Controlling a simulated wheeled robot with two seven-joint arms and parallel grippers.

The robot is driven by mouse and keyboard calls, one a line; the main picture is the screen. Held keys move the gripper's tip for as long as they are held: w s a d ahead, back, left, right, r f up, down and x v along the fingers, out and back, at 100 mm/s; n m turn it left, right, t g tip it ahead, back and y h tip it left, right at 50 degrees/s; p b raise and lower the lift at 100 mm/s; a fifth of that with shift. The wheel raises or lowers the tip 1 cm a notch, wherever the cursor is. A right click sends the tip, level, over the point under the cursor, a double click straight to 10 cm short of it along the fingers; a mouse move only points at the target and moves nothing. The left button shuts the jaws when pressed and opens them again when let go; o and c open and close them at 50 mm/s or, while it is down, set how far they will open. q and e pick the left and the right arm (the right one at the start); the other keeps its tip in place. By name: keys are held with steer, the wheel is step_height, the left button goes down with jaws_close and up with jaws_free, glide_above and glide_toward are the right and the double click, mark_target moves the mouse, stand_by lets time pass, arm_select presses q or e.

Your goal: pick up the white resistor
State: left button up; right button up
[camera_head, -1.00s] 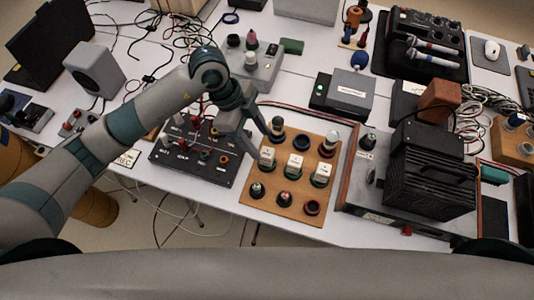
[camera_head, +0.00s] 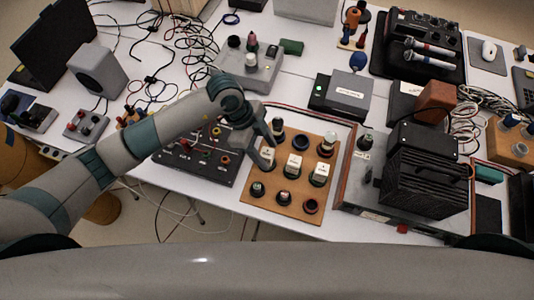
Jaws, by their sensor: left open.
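Three white block-shaped parts stand in a row on a wooden board: a left one (camera_head: 268,155), a middle one (camera_head: 293,165) and a right one (camera_head: 319,172). I cannot tell from the picture which one is the white resistor. The wooden board (camera_head: 246,207) lies near the table's front edge. My left gripper (camera_head: 267,149) is open, with its fingers at the left white block. The fingers partly hide that block, and I cannot tell whether they touch it. My right gripper is out of view.
A black panel with knobs (camera_head: 195,170) lies left of the board, under my left arm. A black finned unit (camera_head: 425,185) stands to the right. A small box with a green light (camera_head: 322,90) is behind the board. Cables lie at the back left.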

arm_select(q)
steer(key=shift+d+f, duration=0.15)
steer(key=shift+f, duration=0.3)
steer(key=c, duration=1.2)
steer(key=shift+r, duration=0.1)
steer(key=shift+r+b, duration=0.35)
steer(key=shift+r, duration=0.2)
step_height(320, 180, up, 2)
steer(key=shift+r+b, duration=0.25)
steer(key=shift+b, duration=0.25)
steer(key=s+d+r, duration=0.1)
steer(key=s+r, duration=0.1)
steer(key=s, duration=0.1)
steer(key=s+d+r+b, duration=0.1)
steer(key=s+r, duration=0.1)
steer(key=s, duration=0.2)
steer(key=s+d+r+b, duration=0.1)
steer(key=s+r, duration=0.2)
steer(key=s, duration=0.1)
steer(key=shift+s+d+r, duration=0.1)
steer(key=shift+d, duration=0.2)
